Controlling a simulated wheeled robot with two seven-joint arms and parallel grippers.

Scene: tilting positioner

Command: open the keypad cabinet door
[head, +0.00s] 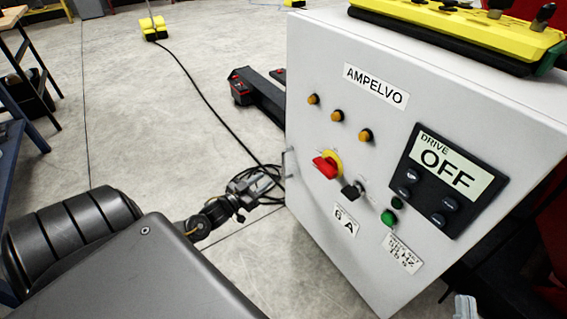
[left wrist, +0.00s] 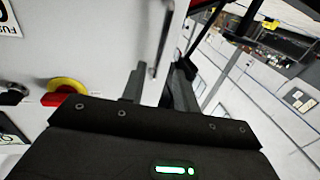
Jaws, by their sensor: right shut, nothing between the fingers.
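The grey cabinet door (head: 330,220) carries the dark keypad (head: 442,180) with a display reading "DRIVE OFF". The door looks closed. Its bar handle (head: 289,162) is at the door's left edge, and it also shows in the left wrist view (left wrist: 165,35). My left gripper (head: 277,179) is at the handle; in the left wrist view its two fingers (left wrist: 157,85) are apart, with the bar's end between them. I cannot tell if a finger touches it. My right gripper (head: 465,306) shows only partly at the bottom edge, shut and empty, below the door.
A red rotary switch (head: 325,167) on a yellow plate, a black knob (head: 352,190) and a green button (head: 389,217) stick out from the door. A yellow control box (head: 465,30) lies on top. A black cable (head: 205,98) crosses the floor; the floor left of the cabinet is mostly clear.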

